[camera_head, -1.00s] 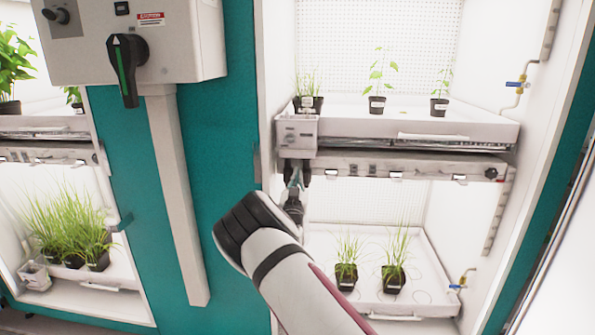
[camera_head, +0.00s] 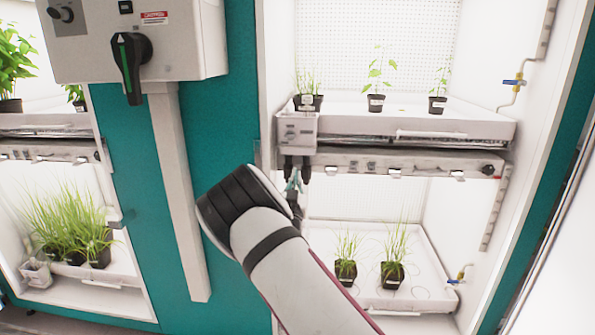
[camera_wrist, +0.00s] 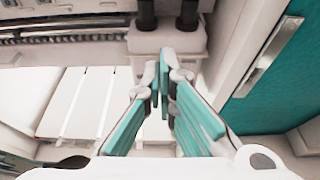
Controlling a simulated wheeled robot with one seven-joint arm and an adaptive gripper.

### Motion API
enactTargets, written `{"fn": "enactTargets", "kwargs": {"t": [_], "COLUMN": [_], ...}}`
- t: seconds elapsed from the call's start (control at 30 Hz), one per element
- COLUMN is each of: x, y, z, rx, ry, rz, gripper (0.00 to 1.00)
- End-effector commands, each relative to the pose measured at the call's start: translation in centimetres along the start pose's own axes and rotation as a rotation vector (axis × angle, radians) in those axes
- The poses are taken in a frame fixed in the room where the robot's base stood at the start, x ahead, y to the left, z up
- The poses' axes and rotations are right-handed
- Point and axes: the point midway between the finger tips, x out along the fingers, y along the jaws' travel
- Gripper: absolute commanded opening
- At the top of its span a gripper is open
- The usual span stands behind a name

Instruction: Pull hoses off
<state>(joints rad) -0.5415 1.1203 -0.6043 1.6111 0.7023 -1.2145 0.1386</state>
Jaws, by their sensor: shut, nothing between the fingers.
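A small pale box (camera_head: 297,130) is at the left front corner of the upper shelf. Two black hose ends (camera_head: 305,170) show under it. In the wrist view, two black cylindrical ends (camera_wrist: 188,12) stand side by side against a pale block (camera_wrist: 168,38) at the top. My gripper (camera_wrist: 164,72) has teal finger pads; its tips are together with nothing between them, just short of the block in the picture. In the head view my gripper (camera_head: 294,184) is just below the box, close to the hose ends, partly hidden by my arm. I cannot tell whether it touches them.
The upper tray (camera_head: 430,128) holds several potted seedlings. A lower tray (camera_head: 425,285) holds two grass pots. A teal panel (camera_head: 225,130) and a control box with a black handle (camera_head: 130,68) stand to the left. A blue-handled valve (camera_head: 513,83) is on the right wall.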

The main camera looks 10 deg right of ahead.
Motion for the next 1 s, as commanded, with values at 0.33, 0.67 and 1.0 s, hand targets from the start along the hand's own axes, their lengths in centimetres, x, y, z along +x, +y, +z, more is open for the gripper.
{"fn": "enactTargets", "kwargs": {"t": [0.33, 0.67, 1.0], "x": [-2.7, -2.6, -1.3], "y": [0.0, 0.1, 4.4], "z": [-0.1, -0.2, -3.3], "rx": [0.0, 0.003, 0.115], "ry": [0.002, -0.002, -0.297], "rz": [0.0, 0.003, 0.08], "gripper": [0.0, 0.0, 0.0]}}
